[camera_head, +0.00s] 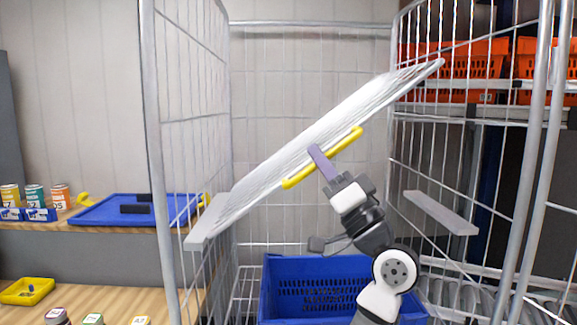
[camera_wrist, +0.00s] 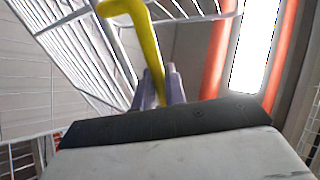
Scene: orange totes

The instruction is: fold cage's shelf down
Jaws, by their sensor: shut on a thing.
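The cage's shelf (camera_head: 310,135) is a pale wire panel, tilted, with its low edge at the left side of the cage and its raised edge at the upper right. A yellow handle bar (camera_head: 299,180) runs along its underside. My gripper (camera_head: 318,156) is shut on the yellow handle near its middle. In the wrist view the yellow handle (camera_wrist: 143,40) passes down between the purple-grey fingers (camera_wrist: 160,88). The cage (camera_head: 152,130) is a grey wire frame with an open front.
A grey support ledge (camera_head: 440,212) juts from the cage's right side. A blue crate (camera_head: 275,300) stands in the cage below the shelf. Orange totes (camera_head: 470,62) sit on a rack at the right. A blue tray (camera_head: 100,209) and cans (camera_head: 34,195) rest on a bench at the left.

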